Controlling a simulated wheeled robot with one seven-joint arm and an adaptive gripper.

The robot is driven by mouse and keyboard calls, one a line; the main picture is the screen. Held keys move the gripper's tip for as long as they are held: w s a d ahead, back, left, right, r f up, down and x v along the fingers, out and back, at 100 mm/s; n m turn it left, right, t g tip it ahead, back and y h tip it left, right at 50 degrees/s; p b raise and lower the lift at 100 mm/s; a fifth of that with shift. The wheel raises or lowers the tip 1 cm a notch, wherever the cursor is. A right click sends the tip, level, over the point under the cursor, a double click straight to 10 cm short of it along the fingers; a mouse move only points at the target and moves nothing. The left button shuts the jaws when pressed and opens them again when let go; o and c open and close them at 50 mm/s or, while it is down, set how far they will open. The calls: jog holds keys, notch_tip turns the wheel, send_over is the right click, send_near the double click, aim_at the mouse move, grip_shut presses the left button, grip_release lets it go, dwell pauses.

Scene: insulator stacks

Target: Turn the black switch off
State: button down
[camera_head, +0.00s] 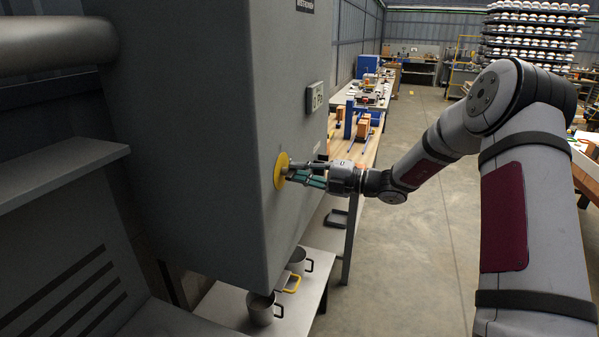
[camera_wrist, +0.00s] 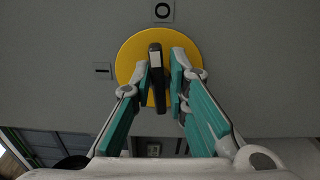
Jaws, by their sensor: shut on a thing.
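The black switch (camera_wrist: 157,78) is a bar handle on a round yellow plate (camera_wrist: 130,56), on the side of a grey cabinet (camera_head: 200,120). In the wrist view the handle runs up and down, with a pale mark near its top end. A ring-shaped "O" label (camera_wrist: 163,11) lies above the plate, and a label with a short bar (camera_wrist: 103,70) lies to its left. The yellow plate also shows in the head view (camera_head: 280,172). My gripper (camera_head: 291,171) is at the plate, its teal-padded fingers (camera_wrist: 161,80) either side of the handle and shut on it.
Metal pots (camera_head: 262,309) stand on a low white table below. A wooden workbench (camera_head: 350,150) stands behind my gripper. Open concrete floor (camera_head: 420,250) lies to the right.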

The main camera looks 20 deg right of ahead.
jog(key=shift+s+a+m, duration=0.1)
jog(key=shift+m, duration=0.2)
dwell(0.9)
jog(key=c, duration=1.7)
grip_release()
jog(key=v, duration=1.2)
